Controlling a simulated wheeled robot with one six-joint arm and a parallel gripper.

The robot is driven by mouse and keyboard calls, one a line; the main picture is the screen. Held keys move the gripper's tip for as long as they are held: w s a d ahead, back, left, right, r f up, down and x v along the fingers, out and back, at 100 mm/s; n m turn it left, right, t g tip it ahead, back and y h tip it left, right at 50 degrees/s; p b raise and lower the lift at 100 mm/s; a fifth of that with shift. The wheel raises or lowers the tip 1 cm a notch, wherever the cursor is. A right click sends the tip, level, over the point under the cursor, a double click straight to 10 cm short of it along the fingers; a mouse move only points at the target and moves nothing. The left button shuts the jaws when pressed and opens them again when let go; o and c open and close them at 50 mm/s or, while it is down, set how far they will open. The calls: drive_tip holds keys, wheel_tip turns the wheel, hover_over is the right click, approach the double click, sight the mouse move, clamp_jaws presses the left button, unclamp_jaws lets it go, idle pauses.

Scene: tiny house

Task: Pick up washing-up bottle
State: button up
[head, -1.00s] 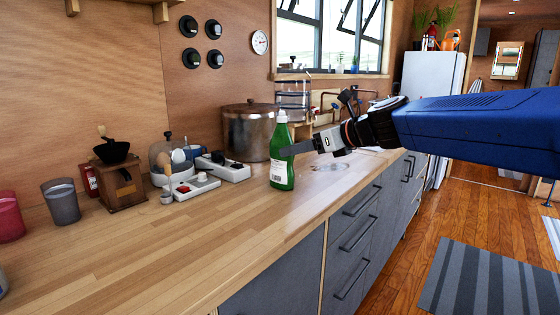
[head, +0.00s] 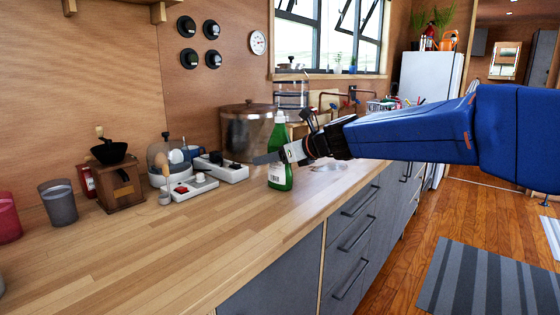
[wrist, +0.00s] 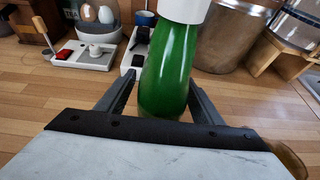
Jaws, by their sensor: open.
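The washing-up bottle (head: 281,165) is green with a white cap and a white label. It stands upright on the wooden counter, and its label is partly hidden by my gripper in the head view. My gripper (head: 268,158) reaches in from the right at the height of the bottle's upper body. In the wrist view the green bottle (wrist: 168,75) stands between the two dark fingers of my gripper (wrist: 160,95), one on each side. The fingers are open, with a gap at least on the left side. The bottle's cap is cut off at the top.
A large metal pot (head: 246,133) stands behind the bottle. The front of the wooden counter (head: 200,245) is clear.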

drive_tip(key=shift+a, duration=0.1)
drive_tip(key=shift+c, duration=0.6)
clamp_jaws()
